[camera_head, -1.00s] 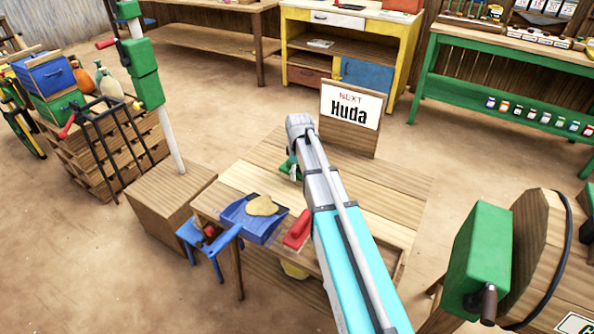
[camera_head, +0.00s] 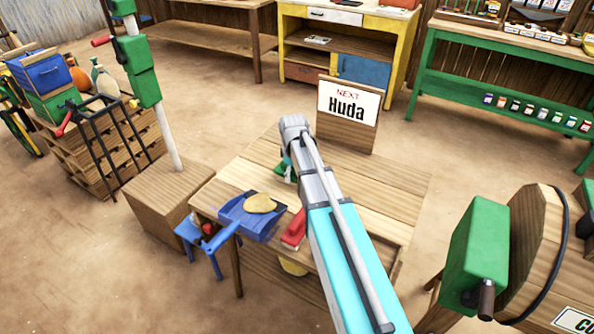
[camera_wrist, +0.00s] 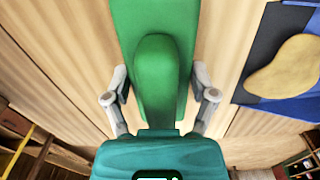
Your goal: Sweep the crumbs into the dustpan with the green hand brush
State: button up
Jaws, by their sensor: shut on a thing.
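The green hand brush (camera_wrist: 155,75) is held by my gripper (camera_wrist: 159,82), its grey fingers on both sides of the green handle. In the head view the brush (camera_head: 286,167) shows only in part, beside my arm, over the wooden table; whether it touches the boards I cannot tell. The blue dustpan (camera_head: 234,212) lies at the table's left front corner, its handle pointing to the front left. A tan, flat heap (camera_head: 260,203), seemingly the crumbs, lies on the pan. In the wrist view the pan (camera_wrist: 257,45) and the heap (camera_wrist: 285,68) are at the right.
A red-handled item (camera_head: 294,230) lies just right of the dustpan. A sign reading "Huda" (camera_head: 348,102) stands at the table's back edge. The table boards (camera_head: 385,185) right of my arm are clear. A green and wooden drum machine (camera_head: 480,260) stands at the right.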

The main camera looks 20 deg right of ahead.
jog(key=shift+s+a, duration=0.25)
dwell(0.3)
jog(key=shift+s+a+f, duration=0.1)
jog(key=shift+s+a, duration=1.1)
jog(key=shift+s+a, duration=0.1)
jog(key=shift+s+a, duration=1.05)
jog(key=shift+r, duration=0.2)
jog(key=shift+r+p, duration=2.95)
jog(key=shift+p, duration=0.05)
jog(key=shift+r, duration=0.1)
